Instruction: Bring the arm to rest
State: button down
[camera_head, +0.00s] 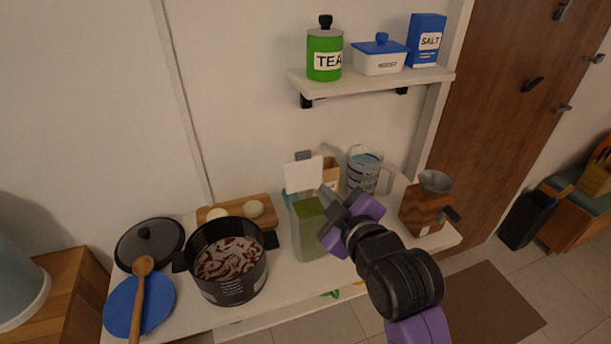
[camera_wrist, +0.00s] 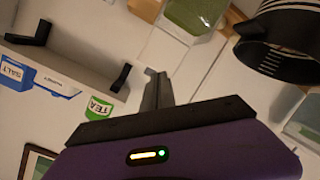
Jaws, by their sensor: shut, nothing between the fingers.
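My gripper (camera_head: 328,197) is shut and empty in the head view. It is held above the white counter, beside a clear container of green contents (camera_head: 309,225). My purple and black arm comes in from the lower right. In the wrist view the shut fingers (camera_wrist: 160,88) show at the middle, in front of the white wall. The same green container (camera_wrist: 195,14) shows at the top of the wrist view.
A black pot (camera_head: 223,290) with reddish contents, a wooden spoon (camera_head: 138,290) and a blue plate (camera_head: 155,314) are left. A measuring jug (camera_head: 366,168) and wooden grinder (camera_head: 425,211) stand behind and right. A wall shelf (camera_head: 371,84) hangs above. The space between gripper and shelf is clear.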

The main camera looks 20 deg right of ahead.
notch_tip(320, 180, up, 5)
jog(key=m+t, duration=0.2)
jog(key=m, duration=0.1)
jog(key=s+f+m, duration=0.2)
jog(key=s+f, duration=0.3)
jog(key=s, duration=0.8)
jog(key=s+f+m+g+b, duration=0.1)
jog(key=s+f, duration=0.4)
jog(key=s, duration=0.9)
jog(key=s+f+m+g, duration=0.1)
jog(key=s+f, duration=0.5)
jog(key=s, duration=0.7)
jog(key=shift+s+m, duration=0.2)
jog(key=shift+m, duration=0.7)
